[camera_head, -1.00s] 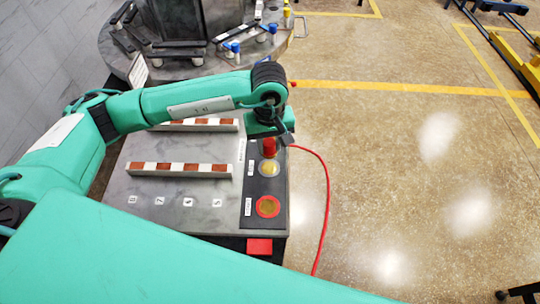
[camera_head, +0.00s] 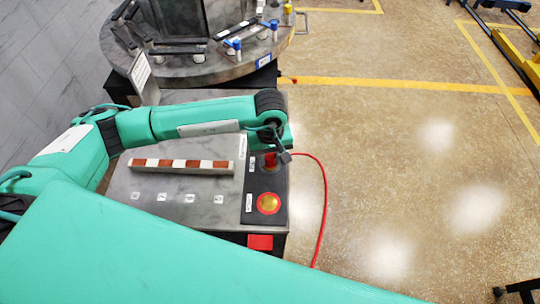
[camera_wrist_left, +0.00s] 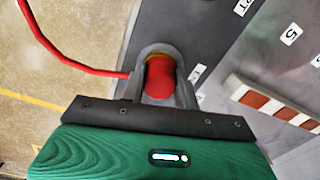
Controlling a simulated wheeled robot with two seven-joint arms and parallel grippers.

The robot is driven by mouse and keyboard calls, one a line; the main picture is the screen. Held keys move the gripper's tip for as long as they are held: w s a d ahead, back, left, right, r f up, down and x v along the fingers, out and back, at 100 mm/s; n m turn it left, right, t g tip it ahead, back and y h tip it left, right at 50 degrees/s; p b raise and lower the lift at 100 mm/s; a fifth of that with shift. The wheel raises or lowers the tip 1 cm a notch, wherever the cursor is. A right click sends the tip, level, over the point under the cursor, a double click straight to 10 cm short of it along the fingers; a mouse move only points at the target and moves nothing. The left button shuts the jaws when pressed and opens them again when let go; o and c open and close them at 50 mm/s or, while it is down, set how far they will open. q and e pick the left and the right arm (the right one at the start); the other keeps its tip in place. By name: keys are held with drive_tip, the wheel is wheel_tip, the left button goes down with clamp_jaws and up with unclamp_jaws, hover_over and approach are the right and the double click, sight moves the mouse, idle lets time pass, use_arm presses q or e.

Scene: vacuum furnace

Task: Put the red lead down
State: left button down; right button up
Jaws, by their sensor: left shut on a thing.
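The red lead has a red plug (camera_head: 270,160) and a red cable (camera_head: 323,200) that loops off the right side of the bench. My left gripper (camera_wrist_left: 160,84) is shut on the plug, with a grey finger on each side of it. The plug (camera_wrist_left: 159,80) is over a yellow-gold pad on the dark strip; only a sliver of the pad's rim shows in the left wrist view. I cannot tell whether they touch. A second gold pad with a red ring (camera_head: 268,204) is uncovered nearer the front. My right gripper is not in view.
The grey bench top (camera_head: 150,200) carries a red-and-white striped bar (camera_head: 180,166) and small number labels. A red block (camera_head: 260,242) is at its front edge. A round grey platform (camera_head: 185,68) with blue-handled fittings stands behind. Open floor lies right.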

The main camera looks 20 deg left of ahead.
use_arm(q)
drive_tip(key=c, duration=1.3)
unclamp_jaws()
drive_tip(key=shift+o, duration=1.3)
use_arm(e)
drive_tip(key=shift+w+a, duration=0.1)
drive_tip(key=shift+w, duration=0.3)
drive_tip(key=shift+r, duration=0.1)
